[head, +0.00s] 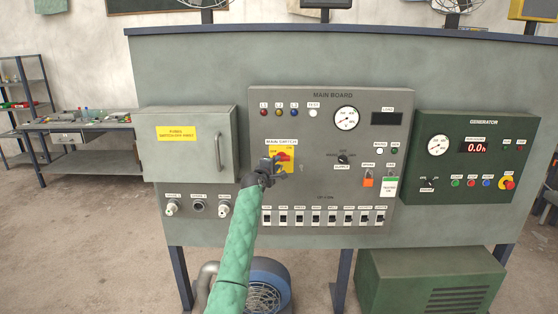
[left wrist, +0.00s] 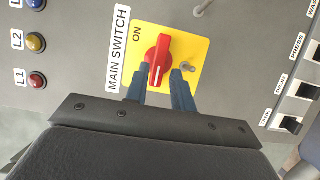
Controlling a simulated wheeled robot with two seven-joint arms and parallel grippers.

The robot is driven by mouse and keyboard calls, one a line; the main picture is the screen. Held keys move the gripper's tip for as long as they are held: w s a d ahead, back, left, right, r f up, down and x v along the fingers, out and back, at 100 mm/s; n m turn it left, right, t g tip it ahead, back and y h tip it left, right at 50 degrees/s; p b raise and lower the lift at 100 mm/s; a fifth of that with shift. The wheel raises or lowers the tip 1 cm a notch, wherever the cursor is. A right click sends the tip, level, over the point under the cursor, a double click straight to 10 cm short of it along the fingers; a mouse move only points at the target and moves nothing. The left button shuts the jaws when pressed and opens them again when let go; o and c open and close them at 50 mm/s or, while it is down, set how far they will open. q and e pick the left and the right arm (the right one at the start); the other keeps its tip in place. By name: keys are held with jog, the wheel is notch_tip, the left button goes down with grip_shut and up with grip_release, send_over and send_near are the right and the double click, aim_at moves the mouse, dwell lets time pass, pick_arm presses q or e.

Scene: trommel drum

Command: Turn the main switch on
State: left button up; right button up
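The main switch is a red rotary knob (left wrist: 160,50) on a yellow plate (left wrist: 195,47) on the grey main board (head: 318,95). "MAIN SWITCH" and "ON" labels read in the left wrist view. The knob's long side lies roughly level in the head view, and a white mark shows near its lower end in the left wrist view. My left gripper (head: 272,162) is at the switch, its two fingers (left wrist: 163,82) apart with the knob between their tips. Whether they touch it I cannot tell. My right gripper is not in view.
A grey cabinet (head: 188,150) with a handle stands out left of the board. A row of breakers (head: 323,217) lies below, and a green generator panel (head: 464,157) is at right.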

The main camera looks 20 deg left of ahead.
pick_arm(q)
jog(key=shift+w+d+p, duration=0.2)
jog(key=shift+w+p, duration=0.15)
jog(key=shift+w, duration=1.25)
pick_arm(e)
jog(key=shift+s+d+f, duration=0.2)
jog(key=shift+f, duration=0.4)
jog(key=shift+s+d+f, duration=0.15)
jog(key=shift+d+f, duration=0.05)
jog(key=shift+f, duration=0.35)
pick_arm(q)
grip_shut()
